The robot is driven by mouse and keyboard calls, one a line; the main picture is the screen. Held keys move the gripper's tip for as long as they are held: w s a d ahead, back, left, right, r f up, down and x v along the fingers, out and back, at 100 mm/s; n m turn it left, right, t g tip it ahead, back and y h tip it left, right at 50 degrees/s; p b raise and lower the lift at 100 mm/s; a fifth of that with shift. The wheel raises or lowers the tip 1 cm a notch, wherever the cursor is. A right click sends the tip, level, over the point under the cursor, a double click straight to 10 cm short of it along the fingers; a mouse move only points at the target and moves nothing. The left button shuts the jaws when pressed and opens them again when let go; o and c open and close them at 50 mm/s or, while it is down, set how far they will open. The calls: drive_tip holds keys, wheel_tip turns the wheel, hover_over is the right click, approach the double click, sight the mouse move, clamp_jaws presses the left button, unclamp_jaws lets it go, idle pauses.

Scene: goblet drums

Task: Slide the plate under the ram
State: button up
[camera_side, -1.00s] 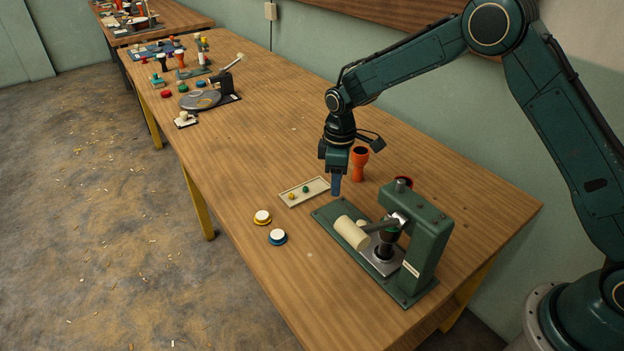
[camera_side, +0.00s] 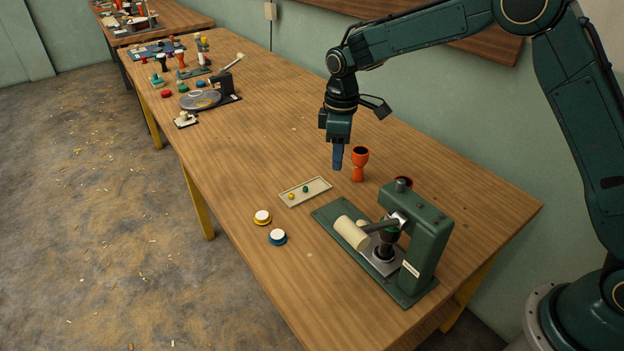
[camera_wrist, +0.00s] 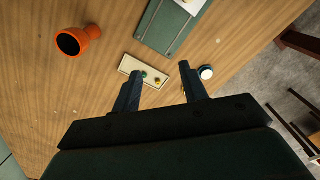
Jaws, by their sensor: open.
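The green press (camera_side: 428,235) stands at the front right of the table on its flat green base (camera_side: 335,217). A silver plate (camera_side: 377,265) lies on that base beneath the ram (camera_side: 391,233), which is dark with a green top. A small dark round piece (camera_side: 383,253) sits on the plate, close below the ram. A thick cream cylinder (camera_side: 350,232) on an arm sticks out left of the ram and hides part of that area. My gripper (camera_side: 338,167) is open and empty, above the table behind the press. In the wrist view its two fingers (camera_wrist: 160,72) stand apart.
An orange goblet drum (camera_side: 359,165) stands close to the right of my gripper. A shallow tray (camera_side: 318,185) holds small yellow and green pieces. A yellow-rimmed button (camera_side: 262,217) and a blue-rimmed button (camera_side: 278,237) lie left of the press. The table's middle is clear.

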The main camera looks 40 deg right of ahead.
wheel_tip(320, 180, up, 6)
idle(1.1)
drive_tip(key=shift+r, duration=0.1)
